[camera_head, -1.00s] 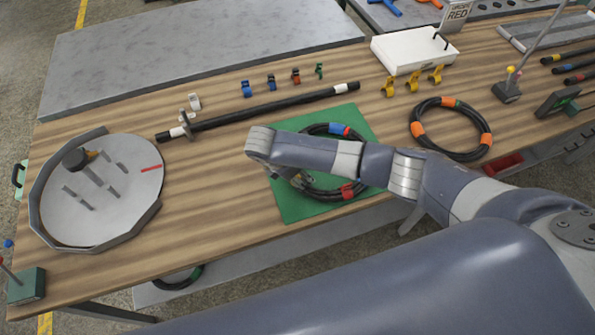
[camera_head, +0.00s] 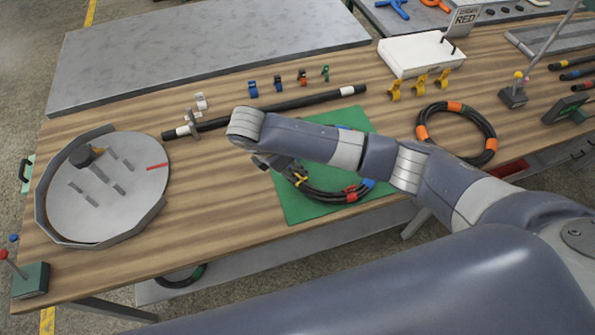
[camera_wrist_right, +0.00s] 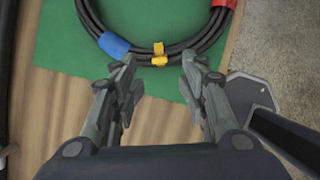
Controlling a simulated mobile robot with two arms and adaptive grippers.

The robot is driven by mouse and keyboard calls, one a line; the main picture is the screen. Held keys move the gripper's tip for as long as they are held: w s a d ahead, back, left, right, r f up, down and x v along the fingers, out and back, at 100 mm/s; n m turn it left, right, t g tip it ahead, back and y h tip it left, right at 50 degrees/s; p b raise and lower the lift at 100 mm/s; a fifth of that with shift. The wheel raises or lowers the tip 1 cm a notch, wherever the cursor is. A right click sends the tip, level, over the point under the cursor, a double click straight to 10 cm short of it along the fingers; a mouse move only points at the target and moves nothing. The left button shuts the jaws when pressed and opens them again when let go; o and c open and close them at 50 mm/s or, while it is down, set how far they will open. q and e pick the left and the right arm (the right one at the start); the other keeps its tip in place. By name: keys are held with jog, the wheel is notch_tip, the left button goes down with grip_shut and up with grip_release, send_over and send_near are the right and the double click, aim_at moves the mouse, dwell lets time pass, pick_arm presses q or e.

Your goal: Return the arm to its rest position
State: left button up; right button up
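My right arm reaches in from the right over the table in the head view. Its gripper (camera_head: 275,163) is partly hidden under the wrist, at the left edge of the coiled black hose (camera_head: 325,195). In the right wrist view my right gripper (camera_wrist_right: 158,72) is open, its fingers apart with nothing between them. Just beyond the fingertips, the coil (camera_wrist_right: 185,45) lies on the green mat (camera_wrist_right: 60,35) with a yellow clip (camera_wrist_right: 158,54), a blue band and a red band. The arm hides part of the coil in the head view. My left gripper is not in view.
A round grey tray with pegs (camera_head: 110,200) stands at the left. A straight black hose (camera_head: 270,110) lies behind the arm. An orange-banded coil (camera_head: 456,130), yellow clips (camera_head: 420,82) and a white box (camera_head: 420,55) are at the right.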

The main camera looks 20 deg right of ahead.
jog(key=shift+v, duration=1.5)
